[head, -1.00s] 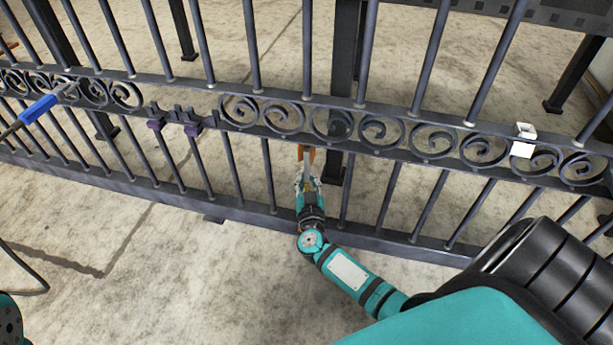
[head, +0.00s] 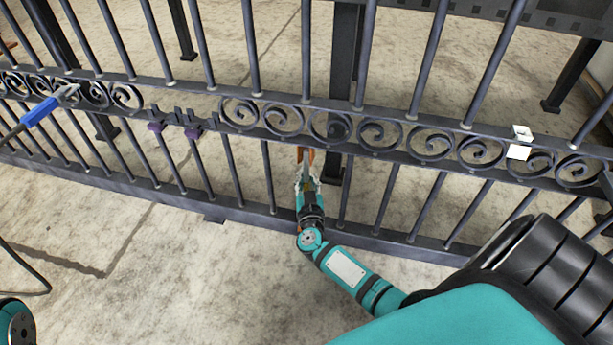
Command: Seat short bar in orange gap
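Orange marks (head: 311,157) sit just under the scroll rail, in a wide space between lower bars; I take this as the orange gap. My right gripper (head: 307,183) reaches up from below in that space, just under the orange. A narrow grey upright piece, seemingly the short bar (head: 306,165), rises from between its fingers into the orange. The fingers look closed around it, though they are small here. Whether the bar's ends touch the rails cannot be seen. My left gripper is out of view.
The dark gate's scroll rail (head: 330,124) runs across, with purple pieces (head: 192,132) under a stretch without scrolls. A blue-handled tool (head: 40,111) is at the left. A white block (head: 518,152) is on the rail at the right. The front floor (head: 200,285) is mostly clear.

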